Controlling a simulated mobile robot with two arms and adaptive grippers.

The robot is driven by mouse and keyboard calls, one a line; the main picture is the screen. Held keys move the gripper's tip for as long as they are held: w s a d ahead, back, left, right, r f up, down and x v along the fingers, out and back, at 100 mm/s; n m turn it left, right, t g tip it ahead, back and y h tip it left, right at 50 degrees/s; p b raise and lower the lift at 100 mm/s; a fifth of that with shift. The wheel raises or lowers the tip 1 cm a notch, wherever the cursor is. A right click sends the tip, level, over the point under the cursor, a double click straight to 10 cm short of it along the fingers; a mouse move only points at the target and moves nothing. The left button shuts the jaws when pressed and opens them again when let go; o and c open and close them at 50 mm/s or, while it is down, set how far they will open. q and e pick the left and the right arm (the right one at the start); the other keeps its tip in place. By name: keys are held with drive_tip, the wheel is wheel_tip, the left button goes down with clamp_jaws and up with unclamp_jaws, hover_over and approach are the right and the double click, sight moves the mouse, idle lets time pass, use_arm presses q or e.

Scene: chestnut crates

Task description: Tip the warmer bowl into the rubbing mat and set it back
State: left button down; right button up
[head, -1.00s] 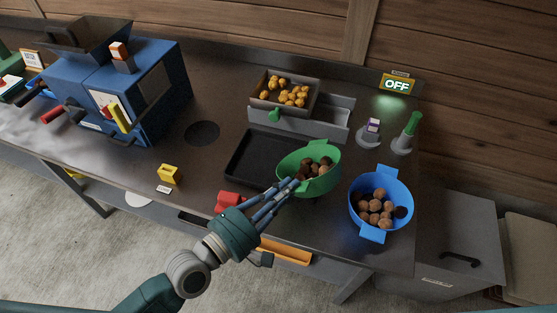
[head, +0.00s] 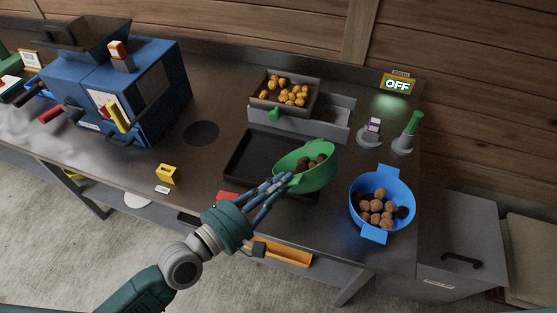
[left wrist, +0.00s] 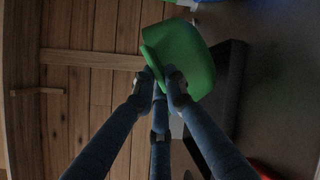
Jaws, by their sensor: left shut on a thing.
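The green bowl (head: 318,178) holds several brown chestnuts and is tilted toward the left, above the right part of the black mat tray (head: 246,158). My left gripper (head: 283,182) is shut on the bowl's near left edge. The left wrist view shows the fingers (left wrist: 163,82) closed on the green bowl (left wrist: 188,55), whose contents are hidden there. The tray looks empty where it shows; its right part is hidden by the bowl. My right gripper is not in view.
A blue bowl (head: 356,201) with several chestnuts stands at the right. A brown crate of yellowish chestnuts (head: 266,103) sits behind the tray in a grey holder (head: 320,127). A blue machine (head: 150,110) stands at left. A sign (head: 397,85) reads OFF. A red object (head: 226,196) lies near the front edge.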

use_arm(q)
drive_tip(key=shift+w+a+n+b, duration=0.45)
drive_tip(key=shift+w+a+n, duration=0.1)
drive_tip(key=shift+n, duration=0.15)
